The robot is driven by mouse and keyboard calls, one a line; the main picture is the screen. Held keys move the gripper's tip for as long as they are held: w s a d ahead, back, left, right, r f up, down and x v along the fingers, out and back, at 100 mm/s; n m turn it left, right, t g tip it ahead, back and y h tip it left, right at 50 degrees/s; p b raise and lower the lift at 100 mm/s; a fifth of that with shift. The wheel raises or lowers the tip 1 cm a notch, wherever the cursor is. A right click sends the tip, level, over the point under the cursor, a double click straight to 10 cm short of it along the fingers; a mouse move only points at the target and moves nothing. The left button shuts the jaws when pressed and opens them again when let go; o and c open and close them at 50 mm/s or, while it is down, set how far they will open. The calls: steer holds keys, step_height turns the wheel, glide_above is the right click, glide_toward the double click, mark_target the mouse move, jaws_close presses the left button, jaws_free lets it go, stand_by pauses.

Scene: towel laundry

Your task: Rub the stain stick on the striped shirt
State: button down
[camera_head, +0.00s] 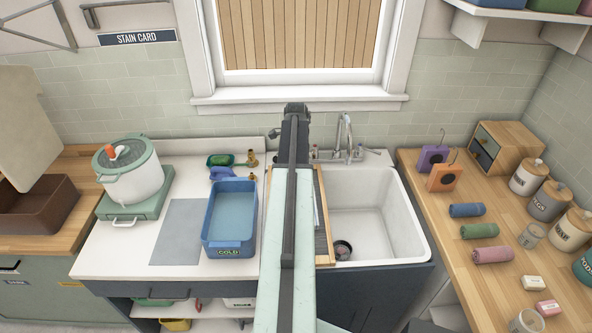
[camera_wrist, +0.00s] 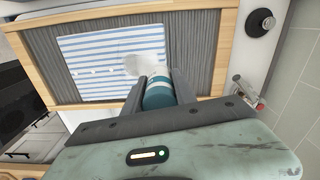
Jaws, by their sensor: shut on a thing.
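A blue-and-white striped cloth, the striped shirt (camera_wrist: 90,52), lies flat on a grey ribbed board (camera_wrist: 205,50) with a wooden frame in the wrist view. A few pale spots show along its middle. My gripper (camera_wrist: 158,84) is shut on the stain stick (camera_wrist: 158,97), a teal cylinder with a white band. The stick's whitish end is over the shirt's right part; I cannot tell whether it touches. In the head view my arm hides the shirt, and only the board's right strip (camera_head: 323,215) shows beside the sink. The dark end of my arm (camera_head: 295,112) is near the window sill.
A white sink (camera_head: 372,215) with a tap (camera_head: 345,140) is right of the board. A blue tub (camera_head: 230,240) marked COLD stands left of my arm, with a grey mat (camera_head: 180,232) and a white pot (camera_head: 132,172) beyond. Rolled towels (camera_head: 480,230) and jars line the right counter.

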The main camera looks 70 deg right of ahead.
steer(key=shift+r+p, duration=0.9)
steer(key=shift+r, duration=0.4)
step_height(320, 180, up, 3)
steer(key=p, duration=0.3)
steer(key=shift+r, duration=0.15)
